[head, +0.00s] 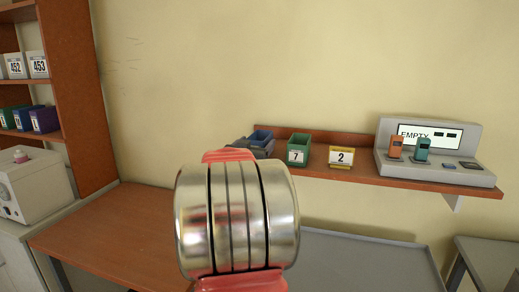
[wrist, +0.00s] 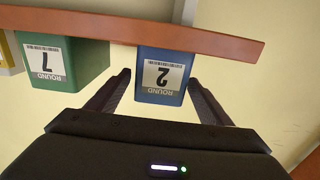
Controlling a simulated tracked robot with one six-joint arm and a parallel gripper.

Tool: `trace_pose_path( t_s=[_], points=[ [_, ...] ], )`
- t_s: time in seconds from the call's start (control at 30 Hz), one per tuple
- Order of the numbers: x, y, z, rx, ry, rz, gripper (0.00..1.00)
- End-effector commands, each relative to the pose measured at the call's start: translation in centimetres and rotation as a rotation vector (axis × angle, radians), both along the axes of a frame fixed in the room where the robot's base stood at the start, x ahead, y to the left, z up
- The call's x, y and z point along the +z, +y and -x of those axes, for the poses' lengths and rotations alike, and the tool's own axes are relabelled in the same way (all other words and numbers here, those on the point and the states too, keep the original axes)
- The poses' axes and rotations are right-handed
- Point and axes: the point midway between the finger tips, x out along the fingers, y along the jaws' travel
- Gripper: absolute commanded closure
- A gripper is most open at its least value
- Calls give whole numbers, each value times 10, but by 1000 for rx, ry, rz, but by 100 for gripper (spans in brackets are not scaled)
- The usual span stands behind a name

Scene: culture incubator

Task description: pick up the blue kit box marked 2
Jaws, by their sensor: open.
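The blue kit box marked 2 (wrist: 162,60) hangs upside down in the wrist view, its white label and number facing me. In the head view, the blue box (head: 261,135) shows only as a small top part on the wall shelf, mostly hidden behind my arm and gripper. My gripper (wrist: 159,76) is open, with one dark finger to each side of the box's lower picture edge. Some gap shows between the fingers and the box; how deep they reach along its sides is unclear. Nothing is held.
A green box marked 7 (head: 298,149) stands close beside the blue box on the shelf (head: 400,182). A wooden table (head: 110,235) lies below.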

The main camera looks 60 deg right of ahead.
Motion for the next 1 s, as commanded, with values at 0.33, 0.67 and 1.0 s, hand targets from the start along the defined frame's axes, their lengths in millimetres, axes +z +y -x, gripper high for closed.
trace_pose_path(
  t_s=[0.33, 0.67, 1.0],
  points=[
    [-3, -39, -6, 0, 0, -1, 27],
    [-3, -42, -7, 1, 0, -1, 27],
    [-3, -42, -7, 1, 0, -1, 29]
  ],
)
